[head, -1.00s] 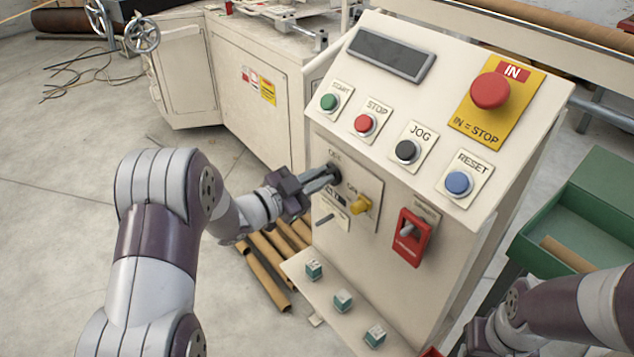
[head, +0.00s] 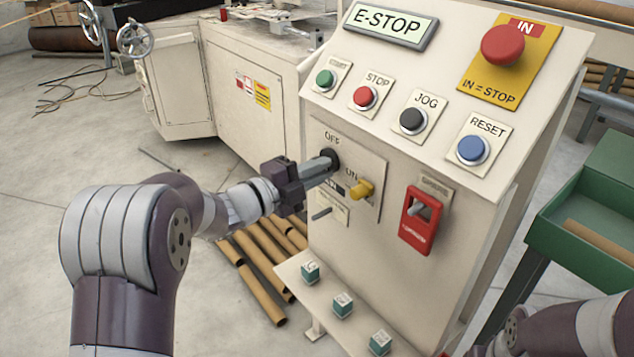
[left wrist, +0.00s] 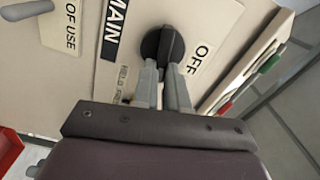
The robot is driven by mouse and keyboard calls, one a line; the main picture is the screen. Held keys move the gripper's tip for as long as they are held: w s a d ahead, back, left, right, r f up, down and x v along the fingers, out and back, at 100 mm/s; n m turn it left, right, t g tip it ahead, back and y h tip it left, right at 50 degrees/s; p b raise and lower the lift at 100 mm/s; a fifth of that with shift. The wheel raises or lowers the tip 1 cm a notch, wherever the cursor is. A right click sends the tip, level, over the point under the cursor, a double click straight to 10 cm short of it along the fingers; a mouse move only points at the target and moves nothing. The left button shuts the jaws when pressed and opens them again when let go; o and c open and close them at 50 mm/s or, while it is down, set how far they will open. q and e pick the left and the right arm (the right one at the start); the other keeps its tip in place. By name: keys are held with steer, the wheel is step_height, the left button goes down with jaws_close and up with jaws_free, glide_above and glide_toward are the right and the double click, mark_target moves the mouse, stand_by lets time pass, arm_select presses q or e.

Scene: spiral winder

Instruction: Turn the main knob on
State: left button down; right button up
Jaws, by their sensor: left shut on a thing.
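The main knob is a black round rotary switch (head: 331,160) on the front plate of the cream control cabinet (head: 395,245), below the START button. It also shows in the left wrist view (left wrist: 162,44), between the MAIN and OFF labels. My left gripper (head: 318,168) has its fingers shut on the knob's black grip; in the left wrist view the two grey fingertips (left wrist: 163,72) lie on either side of it. The display (head: 390,25) is lit and reads E-STOP. My right arm (head: 560,325) shows at the lower right; its fingers are not clearly visible.
A yellow knob (head: 362,190) and a small grey lever (head: 322,214) sit close to the main knob. A red guarded switch (head: 421,219) is further right. A shelf with small green blocks (head: 342,305) juts out below. Cardboard tubes (head: 255,265) lie on the floor.

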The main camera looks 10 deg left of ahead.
arm_select(q)
steer(key=shift+f+m+b, duration=0.25)
steer(key=shift+m+b, duration=0.95)
steer(key=shift+b, duration=0.05)
arm_select(e)
steer(key=shift+f, duration=1.6)
arm_select(q)
steer(key=c, duration=1.2)
jaws_free()
steer(key=shift+o, duration=0.2)
steer(key=p+v, duration=0.3)
steer(key=v, duration=0.9)
steer(key=shift+s+a, duration=0.2)
steer(key=shift+s, duration=0.1)
arm_select(e)
step_height(320, 180, up, 3)
steer(key=shift+r, duration=0.15)
